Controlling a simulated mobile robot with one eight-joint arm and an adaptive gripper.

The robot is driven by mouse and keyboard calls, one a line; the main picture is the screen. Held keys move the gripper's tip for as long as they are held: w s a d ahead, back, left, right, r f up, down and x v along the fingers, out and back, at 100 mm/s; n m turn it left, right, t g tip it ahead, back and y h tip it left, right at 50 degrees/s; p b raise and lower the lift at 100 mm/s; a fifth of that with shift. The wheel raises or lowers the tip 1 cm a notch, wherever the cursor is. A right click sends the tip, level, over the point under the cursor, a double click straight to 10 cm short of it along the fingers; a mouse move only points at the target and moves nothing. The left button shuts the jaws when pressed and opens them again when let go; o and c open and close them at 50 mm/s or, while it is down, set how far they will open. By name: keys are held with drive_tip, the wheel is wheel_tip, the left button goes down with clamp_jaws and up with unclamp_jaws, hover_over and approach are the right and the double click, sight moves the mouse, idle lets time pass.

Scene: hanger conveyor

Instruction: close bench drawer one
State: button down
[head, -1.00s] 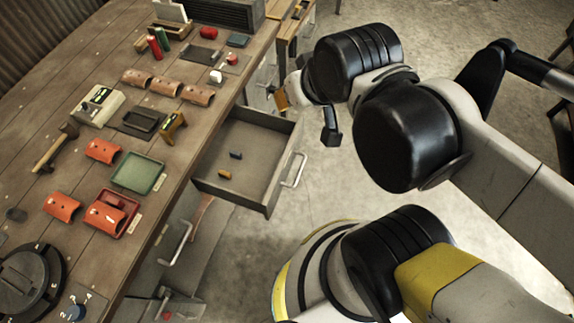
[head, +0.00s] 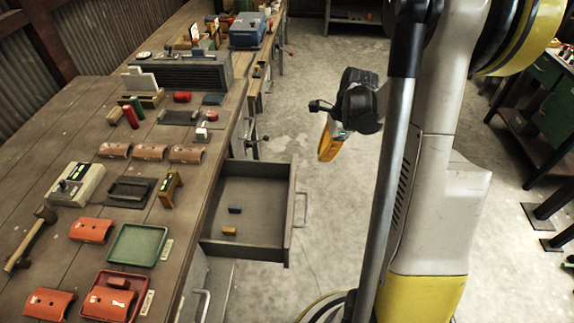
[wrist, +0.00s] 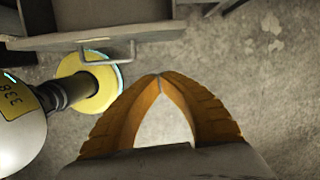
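The bench drawer (head: 246,262) is pulled out from the right side of the wooden bench. A blue and an orange-yellow small block lie inside. Its metal handle (head: 302,210) is on the right-hand front panel. My gripper (head: 325,157) has orange fingers and hangs beyond the drawer's far right corner, apart from it. In the wrist view my gripper (wrist: 160,76) has its fingertips together, with nothing between them. The handle (wrist: 106,54) shows at the upper left there, clear of the fingers. No drawer number is readable.
The bench top (head: 50,130) carries a green tray (head: 138,244), a hammer (head: 30,240) and several orange curved pieces. Another drawer handle (head: 200,304) is below the open drawer. Concrete floor (head: 335,220) is free right of the drawer. A green bench (head: 535,95) stands far right.

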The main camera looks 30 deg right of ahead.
drive_tip(key=w+a+f+b, duration=0.1)
drive_tip(key=a+f+b, duration=0.1)
drive_tip(key=f, duration=0.4)
drive_tip(key=w+a+f+m+b, duration=0.1)
drive_tip(key=w+a+f+b, duration=0.1)
drive_tip(key=f+b, duration=0.2)
drive_tip(key=shift+x, duration=0.85)
